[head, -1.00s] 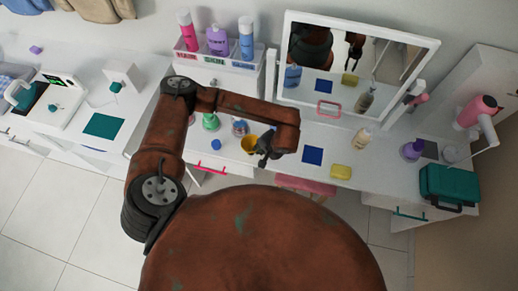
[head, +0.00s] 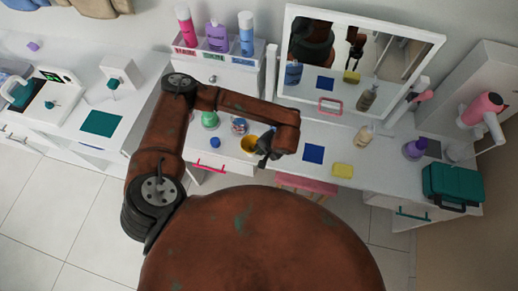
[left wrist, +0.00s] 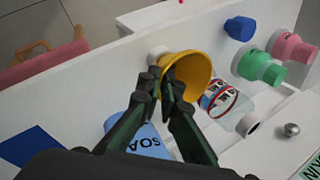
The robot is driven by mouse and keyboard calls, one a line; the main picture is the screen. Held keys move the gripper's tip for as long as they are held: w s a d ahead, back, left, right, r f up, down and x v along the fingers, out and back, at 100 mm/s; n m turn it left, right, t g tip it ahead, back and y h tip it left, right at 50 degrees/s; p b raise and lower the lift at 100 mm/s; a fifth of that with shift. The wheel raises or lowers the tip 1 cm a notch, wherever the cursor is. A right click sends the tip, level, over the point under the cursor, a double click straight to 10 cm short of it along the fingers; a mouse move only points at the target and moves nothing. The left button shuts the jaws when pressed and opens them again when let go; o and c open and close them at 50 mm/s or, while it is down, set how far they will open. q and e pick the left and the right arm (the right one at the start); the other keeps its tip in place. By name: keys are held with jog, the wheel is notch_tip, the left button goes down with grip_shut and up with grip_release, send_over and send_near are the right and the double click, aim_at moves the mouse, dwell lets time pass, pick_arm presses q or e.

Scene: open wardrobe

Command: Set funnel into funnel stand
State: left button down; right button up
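The left gripper (head: 264,149) is small in the head view. No funnel stand can be made out for certain. My right gripper is not in view.
A blue square (head: 313,153) and a yellow sponge (head: 342,170) lie to the right. The mirror (head: 358,65) stands behind. A pink stool (head: 305,187) is below the edge.

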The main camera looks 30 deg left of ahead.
pick_arm(q)
jog(key=shift+f+b, duration=0.3)
jog(key=shift+f, duration=0.1)
jog(key=c, duration=2.1)
grip_release()
jog(key=shift+r, duration=0.1)
jog(key=v, duration=1.2)
